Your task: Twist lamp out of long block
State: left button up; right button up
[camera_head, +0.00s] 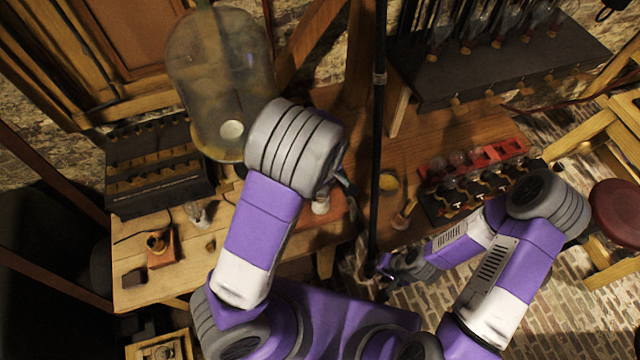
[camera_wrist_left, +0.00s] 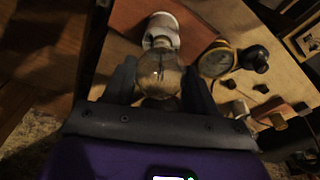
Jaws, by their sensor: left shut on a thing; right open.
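A clear glass lamp (camera_wrist_left: 158,72) is between the two dark fingers of my left gripper (camera_wrist_left: 160,80), which is shut on it. Just beyond the glass is a white socket (camera_wrist_left: 162,28) on a reddish-brown block (camera_wrist_left: 196,36). I cannot tell whether the lamp is still seated in the socket. In the head view the block (camera_head: 338,222) and white socket (camera_head: 320,206) show beside my left forearm, which hides most of the left gripper. My right gripper (camera_head: 384,280) is open and empty, low near the table's front edge.
A large glass jar (camera_head: 222,85) stands at the back. A dark slotted rack (camera_head: 155,165), a loose bulb (camera_head: 197,214) and a small block with a socket (camera_head: 161,250) are at left. A red-and-black holder with bulbs (camera_head: 480,172) is at right. A dark vertical pole (camera_head: 376,130) stands between.

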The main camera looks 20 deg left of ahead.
pick_arm(q)
jog(key=n+p, duration=0.3)
jog(key=n, duration=0.2)
jog(key=shift+g, duration=0.3)
jog(key=shift+n, duration=0.7)
jog(key=shift+n+p, duration=0.7)
jog(key=shift+p, duration=0.05)
jog(key=n+p, duration=0.1)
jog(key=n, duration=0.1)
jog(key=shift+n+g+p, duration=0.3)
jog(key=shift+n, duration=0.6)
jog(key=shift+r+p, duration=0.15)
jog(key=shift+p, duration=0.15)
